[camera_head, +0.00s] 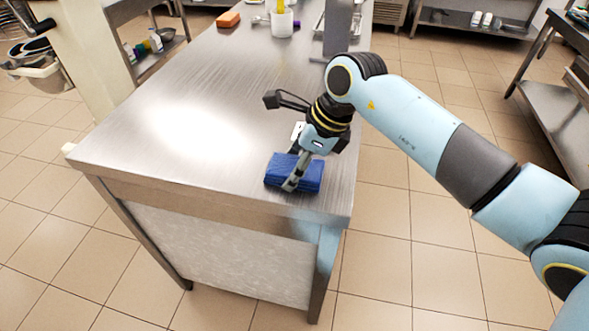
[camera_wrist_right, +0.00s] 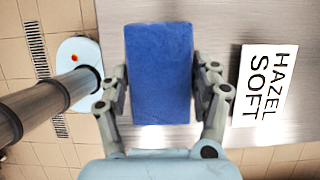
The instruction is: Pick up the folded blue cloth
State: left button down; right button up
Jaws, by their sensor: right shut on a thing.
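The folded blue cloth (camera_head: 313,177) is a thick block near the front right corner of the steel table (camera_head: 190,165). My right gripper (camera_head: 291,183) reaches down over it. In the right wrist view the cloth (camera_wrist_right: 160,50) lies lengthwise between the two fingers of the right gripper (camera_wrist_right: 160,85), which is shut on its long sides. The cloth looks at or very near the tabletop; I cannot tell if there is a gap below. My left gripper is not in view.
A white card reading "HAZEL SOFT" (camera_wrist_right: 264,87) lies beside the cloth. An orange block (camera_head: 229,19), a white container (camera_head: 281,23) and a grey upright piece (camera_head: 338,28) stand farther back. The table's left and middle are clear; its front edge is close.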

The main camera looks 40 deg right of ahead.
aim_at(288, 165)
jog(key=c, duration=0.4)
jog(key=shift+r, duration=0.1)
jog(key=shift+r, duration=0.45)
notch_tip(288, 165, up, 2)
jog(key=shift+w+r+b, duration=0.1)
jog(key=shift+r+b, duration=0.15)
jog(key=shift+b, duration=0.15)
jog(key=shift+s+d+r, duration=0.85)
jog(key=shift+s+r, duration=0.4)
jog(key=shift+s, duration=0.55)
jog(key=shift+s+d+r, duration=0.85)
jog(key=shift+s+r, duration=0.4)
jog(key=shift+s, duration=0.5)
jog(key=shift+s+d+r, duration=0.85)
jog(key=shift+s+r, duration=0.4)
jog(key=shift+s, duration=0.55)
